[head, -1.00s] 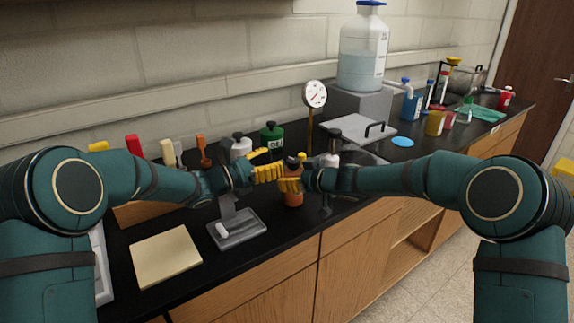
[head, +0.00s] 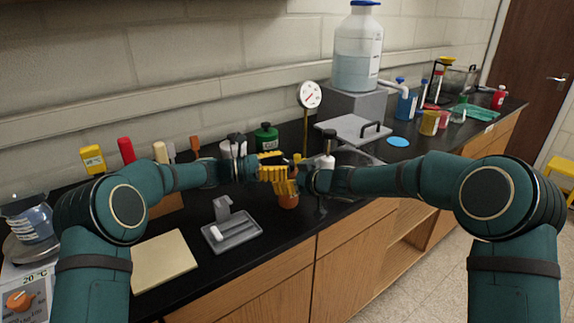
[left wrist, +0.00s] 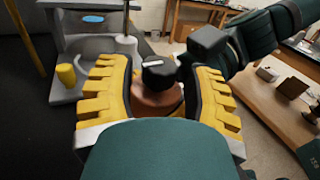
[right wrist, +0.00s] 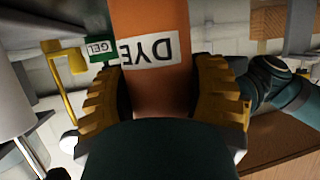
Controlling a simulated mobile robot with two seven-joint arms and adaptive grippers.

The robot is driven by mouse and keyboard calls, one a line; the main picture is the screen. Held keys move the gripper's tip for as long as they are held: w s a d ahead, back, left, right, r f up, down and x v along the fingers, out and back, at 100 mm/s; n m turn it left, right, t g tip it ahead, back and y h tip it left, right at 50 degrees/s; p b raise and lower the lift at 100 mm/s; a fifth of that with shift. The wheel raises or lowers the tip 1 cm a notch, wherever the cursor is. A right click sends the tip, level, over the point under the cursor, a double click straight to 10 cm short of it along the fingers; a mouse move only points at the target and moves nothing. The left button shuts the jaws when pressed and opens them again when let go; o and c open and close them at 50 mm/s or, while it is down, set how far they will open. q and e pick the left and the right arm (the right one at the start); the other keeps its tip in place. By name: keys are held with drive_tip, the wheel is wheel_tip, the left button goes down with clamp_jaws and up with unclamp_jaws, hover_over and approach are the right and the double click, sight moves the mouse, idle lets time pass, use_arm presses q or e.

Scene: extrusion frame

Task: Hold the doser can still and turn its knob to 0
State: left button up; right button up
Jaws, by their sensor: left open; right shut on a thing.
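The doser can is an orange can (head: 288,202) with a white "DYE" label (right wrist: 150,52), which appears upside down in the right wrist view. My right gripper (head: 286,184) is shut on the can's body; its yellow fingers press both sides in the right wrist view (right wrist: 160,90). The can's black knob (left wrist: 158,76) has a white mark on top and sits between the fingers of my left gripper (left wrist: 157,92). My left gripper is open, with gaps on both sides of the knob. In the head view my fingers (head: 272,168) hide the knob.
A grey tray (head: 232,232) and a beige board (head: 163,262) lie left of the can. The counter's front edge is close.

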use_arm(q)
drive_tip(key=shift+x, duration=0.85)
clamp_jaws()
drive_tip(key=shift+s+n+t+y, duration=0.1)
drive_tip(key=shift+n+t+y, duration=0.8)
drive_tip(key=shift+n+t, duration=1)
drive_tip(key=shift+m+t, duration=0.3)
drive_tip(key=shift+t, duration=0.1)
unclamp_jaws()
